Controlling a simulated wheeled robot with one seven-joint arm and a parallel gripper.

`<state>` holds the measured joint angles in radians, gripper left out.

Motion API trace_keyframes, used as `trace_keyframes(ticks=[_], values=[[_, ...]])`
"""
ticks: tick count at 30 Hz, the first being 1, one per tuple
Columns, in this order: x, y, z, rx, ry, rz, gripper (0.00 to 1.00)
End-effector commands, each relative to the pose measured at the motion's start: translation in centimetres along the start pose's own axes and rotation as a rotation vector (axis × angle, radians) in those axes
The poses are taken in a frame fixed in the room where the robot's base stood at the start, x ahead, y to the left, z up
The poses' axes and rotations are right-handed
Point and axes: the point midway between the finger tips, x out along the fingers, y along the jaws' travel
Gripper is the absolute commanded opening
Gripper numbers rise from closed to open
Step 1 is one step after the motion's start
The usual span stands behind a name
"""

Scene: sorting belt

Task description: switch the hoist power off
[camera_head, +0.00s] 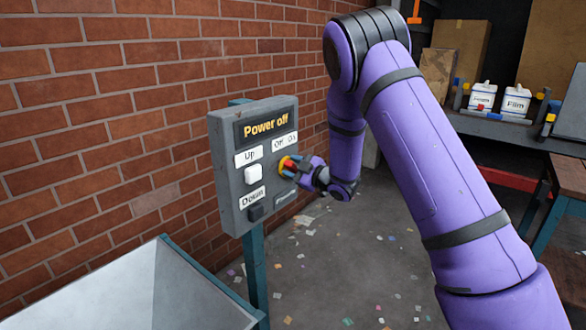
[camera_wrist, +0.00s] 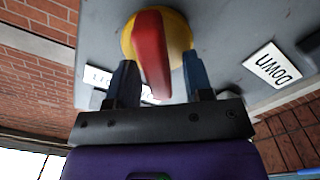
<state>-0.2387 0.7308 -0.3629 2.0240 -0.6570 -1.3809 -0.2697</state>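The grey control box (camera_head: 226,180) stands on a teal post (camera_head: 255,270) in front of the brick wall. A red rotary handle (camera_wrist: 150,45) on a yellow round base (camera_wrist: 182,35) sits below the "Off" and "On" labels (camera_head: 285,142). My gripper (camera_wrist: 160,62) is open, with one dark finger on each side of the red handle and visible gaps between. In the head view my gripper (camera_head: 294,168) is close to the box face and partly hides the knob (camera_head: 285,161).
A white "Up" button (camera_head: 253,174) and a dark "Down" button (camera_head: 256,212) are left of the knob. A grey bin (camera_head: 150,295) stands in front. Shelves with white containers (camera_head: 482,96) are at the back right. Small scraps litter the floor.

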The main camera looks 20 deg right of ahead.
Motion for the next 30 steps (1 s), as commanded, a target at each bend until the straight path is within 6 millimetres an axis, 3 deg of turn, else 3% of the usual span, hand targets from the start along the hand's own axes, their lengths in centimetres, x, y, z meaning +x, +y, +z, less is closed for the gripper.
trace_keyframes(ticks=[8,21,30], values=[[-1.1,0.1,0.0,0.001,-0.001,0.001,0.47],[-8.7,0.1,0.1,0.001,-0.002,0.001,0.47],[-10.8,0.0,0.0,0.000,0.000,0.001,0.47]])
